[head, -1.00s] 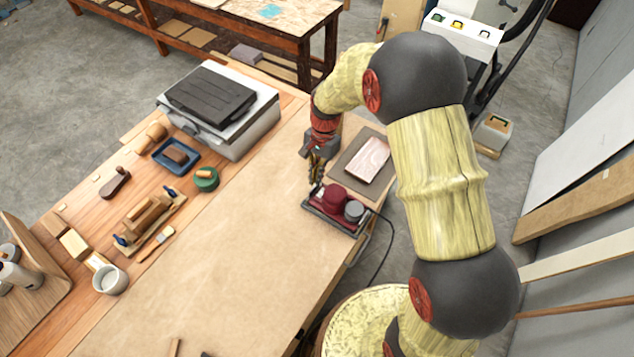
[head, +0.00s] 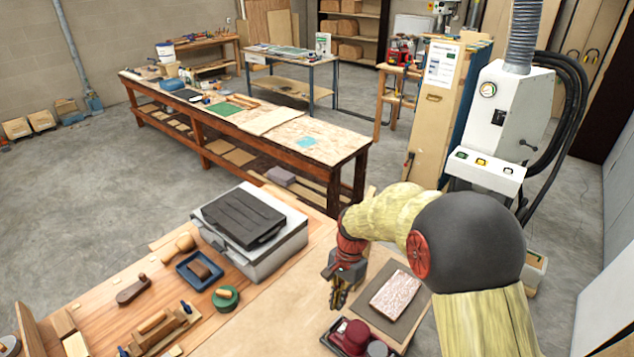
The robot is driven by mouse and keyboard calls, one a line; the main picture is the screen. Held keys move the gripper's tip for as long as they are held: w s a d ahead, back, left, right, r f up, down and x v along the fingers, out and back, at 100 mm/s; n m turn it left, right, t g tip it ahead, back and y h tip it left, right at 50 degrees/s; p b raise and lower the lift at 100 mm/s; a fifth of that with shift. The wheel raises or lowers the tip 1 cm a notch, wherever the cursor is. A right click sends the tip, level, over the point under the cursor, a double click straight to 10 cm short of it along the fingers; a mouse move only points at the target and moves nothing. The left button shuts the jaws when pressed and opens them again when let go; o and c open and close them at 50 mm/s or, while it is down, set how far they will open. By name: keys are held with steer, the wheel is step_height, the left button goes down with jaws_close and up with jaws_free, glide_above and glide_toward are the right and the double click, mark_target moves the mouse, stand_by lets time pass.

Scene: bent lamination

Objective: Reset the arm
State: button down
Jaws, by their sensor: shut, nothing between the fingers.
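My arm bends over the right side of the near workbench (head: 262,325) in the head view. My gripper (head: 338,301) hangs pointing down at the end of the arm. It is shut and empty, above the bench near the sander and the mat. The dark red sander (head: 352,337) sits in a tray below and right of my gripper. A pale wooden block (head: 396,291) lies on a grey mat (head: 375,313) to the right of my gripper.
A grey case with a black lid (head: 243,218) stands left of my gripper. A blue tray (head: 198,270), a green round container (head: 225,299) and wooden tools lie further left. A long workbench (head: 335,150) stands behind. A white machine (head: 510,115) stands behind my arm.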

steer(key=s+d+r+n+t+b, duration=0.2)
steer(key=s+d+r+n+b, duration=0.1)
steer(key=s, duration=0.5)
steer(key=s+d+r+n+t+h+b, duration=0.1)
steer(key=s+d+r+n+t+b, duration=0.1)
steer(key=s+b, duration=0.4)
steer(key=s+d+r+n+t+b, duration=0.3)
steer(key=s+r+n+b, duration=0.1)
steer(key=s, duration=0.5)
step_height(320, 180, up, 2)
steer(key=shift+s+d+r+b, duration=0.15)
steer(key=shift+s+d+b, duration=0.2)
steer(key=shift+b, duration=0.25)
